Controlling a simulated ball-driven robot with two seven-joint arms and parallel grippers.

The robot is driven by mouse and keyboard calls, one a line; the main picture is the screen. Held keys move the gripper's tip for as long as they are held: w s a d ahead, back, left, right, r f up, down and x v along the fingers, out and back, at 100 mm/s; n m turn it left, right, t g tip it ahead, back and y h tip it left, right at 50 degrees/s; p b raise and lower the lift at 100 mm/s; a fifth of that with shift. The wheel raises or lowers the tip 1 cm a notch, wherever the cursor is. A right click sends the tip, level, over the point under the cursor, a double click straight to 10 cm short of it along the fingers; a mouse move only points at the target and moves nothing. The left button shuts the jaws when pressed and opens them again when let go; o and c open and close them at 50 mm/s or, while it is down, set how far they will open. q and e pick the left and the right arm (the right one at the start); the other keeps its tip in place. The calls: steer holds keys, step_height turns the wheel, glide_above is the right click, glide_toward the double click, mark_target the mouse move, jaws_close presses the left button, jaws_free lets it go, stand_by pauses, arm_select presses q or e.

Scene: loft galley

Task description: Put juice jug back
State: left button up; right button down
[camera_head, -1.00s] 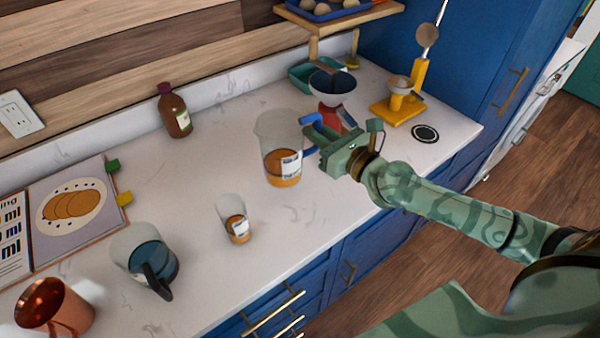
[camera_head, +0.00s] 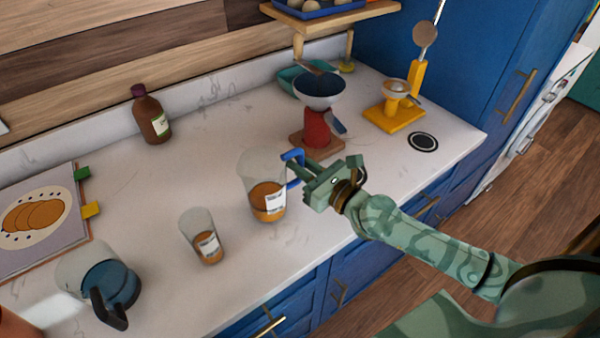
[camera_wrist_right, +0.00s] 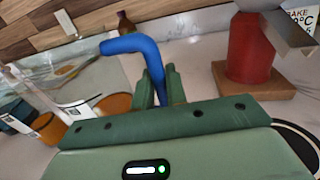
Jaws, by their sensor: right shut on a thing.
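The juice jug (camera_head: 262,191) is a clear jug with orange juice low inside, a white label and a blue handle (camera_head: 292,158). It is upright above or on the worktop near its front edge; I cannot tell whether its base touches. My right gripper (camera_head: 299,172) is shut on the blue handle, at the jug's right side. In the right wrist view, the blue handle (camera_wrist_right: 137,46) rises from between my fingers (camera_wrist_right: 159,92). A smaller clear cup (camera_head: 203,236) with orange juice and a label stands to the jug's left. My left gripper is not in view.
A red stand with a funnel (camera_head: 320,125) is behind the jug, beside a yellow stand (camera_head: 394,115). A brown bottle (camera_head: 152,118) stands by the wall. A dark-handled blue jug (camera_head: 110,280) and recipe board (camera_head: 40,220) are left. Clear worktop lies between bottle and jug.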

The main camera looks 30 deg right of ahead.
steer(key=shift+f, duration=0.5)
steer(key=shift+r, duration=0.2)
steer(key=shift+f, duration=0.25)
steer(key=c, duration=1.4)
jaws_free()
steer(key=shift+c, duration=0.2)
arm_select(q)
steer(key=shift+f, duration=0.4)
